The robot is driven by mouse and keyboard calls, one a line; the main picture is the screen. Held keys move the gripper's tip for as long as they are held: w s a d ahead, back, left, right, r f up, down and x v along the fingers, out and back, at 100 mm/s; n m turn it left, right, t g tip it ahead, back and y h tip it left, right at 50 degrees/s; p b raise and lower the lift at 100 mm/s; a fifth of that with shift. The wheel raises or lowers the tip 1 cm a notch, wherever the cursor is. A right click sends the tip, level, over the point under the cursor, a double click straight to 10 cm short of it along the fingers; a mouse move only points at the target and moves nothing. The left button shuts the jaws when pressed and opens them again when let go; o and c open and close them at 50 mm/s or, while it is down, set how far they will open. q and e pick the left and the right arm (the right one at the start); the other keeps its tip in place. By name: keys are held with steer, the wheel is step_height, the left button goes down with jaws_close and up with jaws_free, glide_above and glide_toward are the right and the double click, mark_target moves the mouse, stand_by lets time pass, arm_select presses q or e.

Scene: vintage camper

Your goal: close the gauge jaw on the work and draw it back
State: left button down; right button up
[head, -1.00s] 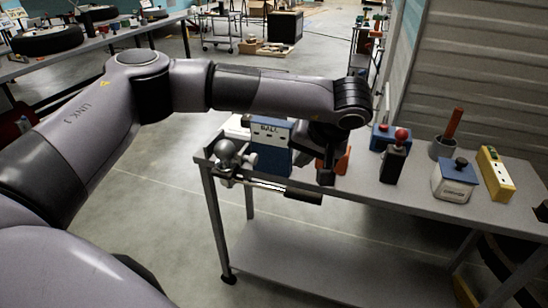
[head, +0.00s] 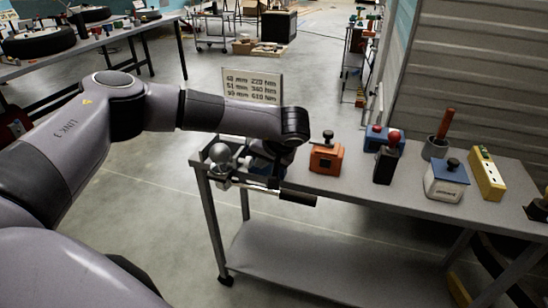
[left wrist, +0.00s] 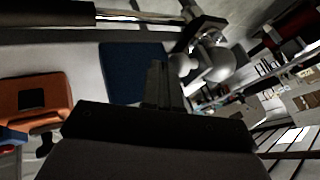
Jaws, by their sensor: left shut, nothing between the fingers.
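The work looks like a silver tow ball (head: 221,156) at the left end of the bench; it also shows in the left wrist view (left wrist: 212,63). A gauge with a bright rod (left wrist: 140,15) and a black handle (head: 299,198) lies along the bench's front edge beside the ball. Its dark jaw is close to the ball in the left wrist view, but I cannot tell whether they touch. My left gripper (left wrist: 165,85) is shut and empty, right of the ball and just behind the gauge; my arm partly hides it in the head view. My right gripper is not in view.
An orange box with a black knob (head: 326,158) stands right of my gripper. A dark block with a red knob (head: 388,160), a white-and-blue box (head: 446,182) and a yellow block (head: 486,176) stand further right. A text board (head: 253,86) rises behind my arm.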

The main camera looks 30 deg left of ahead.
mark_target(242, 159)
arm_select(q)
steer(key=shift+a, duration=0.3)
steer(key=a, duration=0.1)
steer(key=s+a+p, duration=0.1)
steer(key=a, duration=0.1)
steer(key=shift+a, duration=0.6)
steer(key=s+d+r, duration=0.1)
steer(key=d+r, duration=0.7)
steer(key=d, duration=0.3)
steer(key=shift+s, duration=0.2)
